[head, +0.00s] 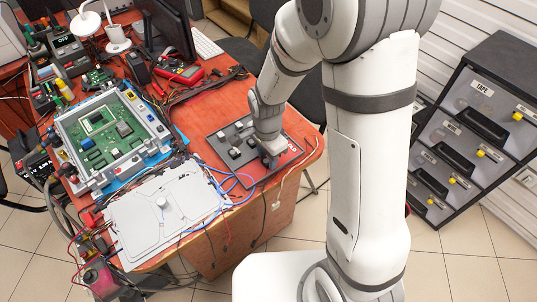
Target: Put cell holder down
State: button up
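My gripper (269,160) is low over the right part of a dark tray (253,180) at the table's right end. My wrist hides part of the tray. A grey piece shows at the fingers, but I cannot tell whether it is a finger or a held part. Small dark and light blocks (235,153) sit on the tray left of my gripper. One of them may be the cell holder, but the view is too small to tell. A red patch with white letters (293,147) shows right of my gripper. The finger opening cannot be made out.
An open grey case with a green circuit board (112,132) stands on the red table (207,95). A light metal plate (163,205) lies in front of it, with blue and red wires (235,181) between plate and tray. A drawer cabinet (475,130) stands at right.

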aim_at(267, 160)
jog(key=shift+o, duration=1.1)
jog(key=shift+r, duration=0.15)
jog(key=shift+r, duration=0.3)
notch_tip(267, 160, up, 12)
jog(key=f+p, duration=0.1)
jog(key=s+d+r+n+t, duration=0.2)
jog(key=s+d+r+n, duration=0.6)
jog(key=s+d+n, duration=0.3)
jog(key=shift+s+d, duration=0.5)
jog(key=shift+d, duration=0.3)
